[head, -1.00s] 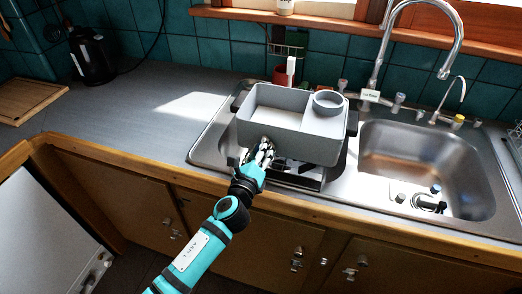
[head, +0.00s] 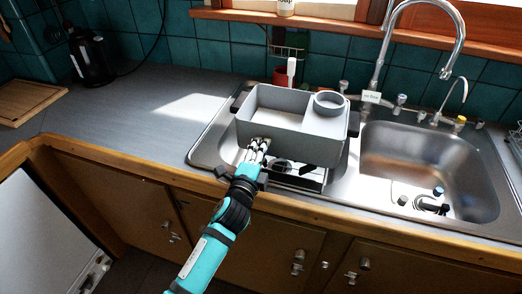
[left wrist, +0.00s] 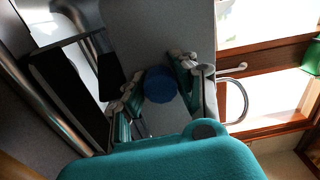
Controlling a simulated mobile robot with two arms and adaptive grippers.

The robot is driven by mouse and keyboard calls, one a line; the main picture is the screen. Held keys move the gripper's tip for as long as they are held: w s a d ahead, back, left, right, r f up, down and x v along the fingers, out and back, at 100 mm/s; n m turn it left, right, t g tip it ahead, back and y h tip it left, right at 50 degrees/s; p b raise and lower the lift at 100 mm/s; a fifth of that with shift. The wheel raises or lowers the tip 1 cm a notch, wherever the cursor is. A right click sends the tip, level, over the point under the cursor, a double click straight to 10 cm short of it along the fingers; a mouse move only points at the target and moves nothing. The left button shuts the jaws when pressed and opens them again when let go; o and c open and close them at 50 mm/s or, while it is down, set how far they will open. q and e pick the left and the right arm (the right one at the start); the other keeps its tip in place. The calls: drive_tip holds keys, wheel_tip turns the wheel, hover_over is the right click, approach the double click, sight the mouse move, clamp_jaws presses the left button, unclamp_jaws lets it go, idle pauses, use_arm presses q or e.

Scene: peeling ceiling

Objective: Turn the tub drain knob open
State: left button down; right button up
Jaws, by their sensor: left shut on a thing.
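A grey tub (head: 293,135) with a round cup-like compartment (head: 329,103) in its back right corner sits over the left side of the sink. My left gripper (head: 258,150) is at the lower left of the tub's front wall. In the left wrist view, a round blue knob (left wrist: 160,85) stands out from the grey tub wall (left wrist: 150,30). My left gripper (left wrist: 158,92) has its fingers on both sides of the knob and is shut on it. In the head view the fingers hide the knob. My right gripper is not in view.
The steel sink basin (head: 425,165) with a tall tap (head: 456,58) is to the right. A dark rack (head: 300,177) shows beneath the tub. The wooden counter edge (head: 330,216) runs under my left arm. The counter (head: 130,115) at left is mostly clear.

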use_arm(q)
drive_tip(key=shift+f+n, duration=0.1)
drive_tip(key=shift+n, duration=1.1)
drive_tip(key=c, duration=1)
unclamp_jaws()
drive_tip(key=v, duration=1.2)
